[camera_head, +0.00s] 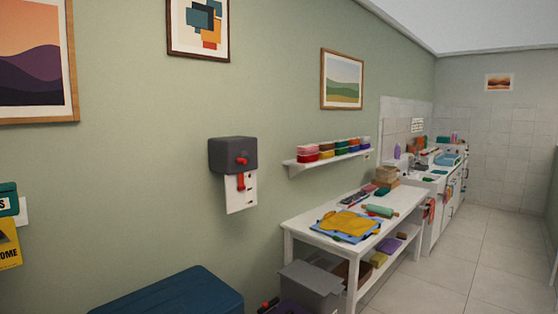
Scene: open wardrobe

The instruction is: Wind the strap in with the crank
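A dark grey box (226,153) is fixed to the green wall near the middle of the view. A red crank-like part (241,161) sticks out of its front. A red bar (240,181) hangs below it, in front of a white panel (245,199) with small dark marks. The strap is not clear at this size; I cannot tell whether the white panel or the red bar belongs to it. Neither of my grippers is in view, and nothing touches the box.
A white table (289,238) with cloths and tools stands to the right. A shelf (327,158) with coloured containers hangs above it. A blue chest-like thing (180,294) and a grey bin (312,282) stand in front below. Tiled floor (455,268) is free at right.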

